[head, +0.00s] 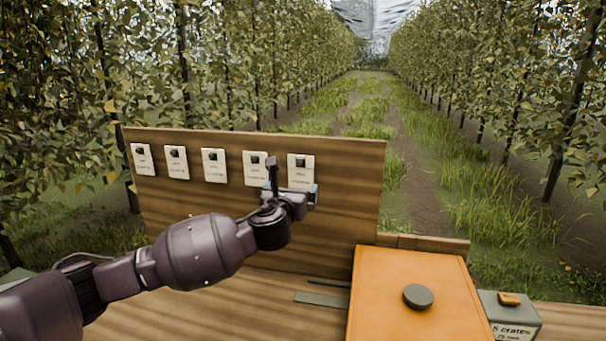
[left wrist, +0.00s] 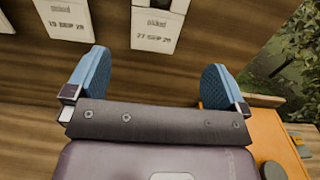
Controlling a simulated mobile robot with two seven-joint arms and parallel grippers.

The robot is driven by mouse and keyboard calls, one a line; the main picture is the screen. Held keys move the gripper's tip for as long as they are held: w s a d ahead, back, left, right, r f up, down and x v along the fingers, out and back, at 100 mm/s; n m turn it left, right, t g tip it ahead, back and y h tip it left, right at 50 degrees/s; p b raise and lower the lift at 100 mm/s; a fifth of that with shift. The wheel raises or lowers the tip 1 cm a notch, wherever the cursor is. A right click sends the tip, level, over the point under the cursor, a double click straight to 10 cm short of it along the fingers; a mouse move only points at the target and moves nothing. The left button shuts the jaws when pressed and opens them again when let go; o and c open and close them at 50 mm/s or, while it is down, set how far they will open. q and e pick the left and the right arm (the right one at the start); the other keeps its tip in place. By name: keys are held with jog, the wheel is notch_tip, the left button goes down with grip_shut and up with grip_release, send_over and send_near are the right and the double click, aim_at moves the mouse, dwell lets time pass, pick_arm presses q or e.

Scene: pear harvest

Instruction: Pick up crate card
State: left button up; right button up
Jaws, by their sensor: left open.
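Several white cards hang in a row on an upright wooden board (head: 340,220), each with a dark clip at its top. The rightmost card (head: 299,162) is partly hidden behind my left gripper (head: 291,190). In the left wrist view my left gripper (left wrist: 156,62) is open, its two blue fingers wide apart with nothing between them. Beyond the fingertips that view shows a card reading "27 SEP 26" (left wrist: 155,28), in line with the gap, and another reading "13 SEP 26" (left wrist: 66,25) to its left. My right gripper is out of view.
An orange slab (head: 385,290) with a dark round disc (head: 418,296) stands at the right front. Beside it is a grey box (head: 515,318) labelled "5 crates". Flat dark strips (head: 321,299) lie on the wooden top below the board. Orchard rows stand behind.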

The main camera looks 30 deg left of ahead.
aim_at(301, 174)
pick_arm(q)
jog(key=shift+x, duration=5.5)
jog(key=shift+a+f, duration=0.2)
jog(key=shift+f, duration=0.05)
jog(key=c, duration=0.9)
jog(key=shift+r, duration=0.1)
jog(key=shift+r, duration=0.2)
jog(key=v, duration=1.8)
jog(key=shift+s, duration=0.1)
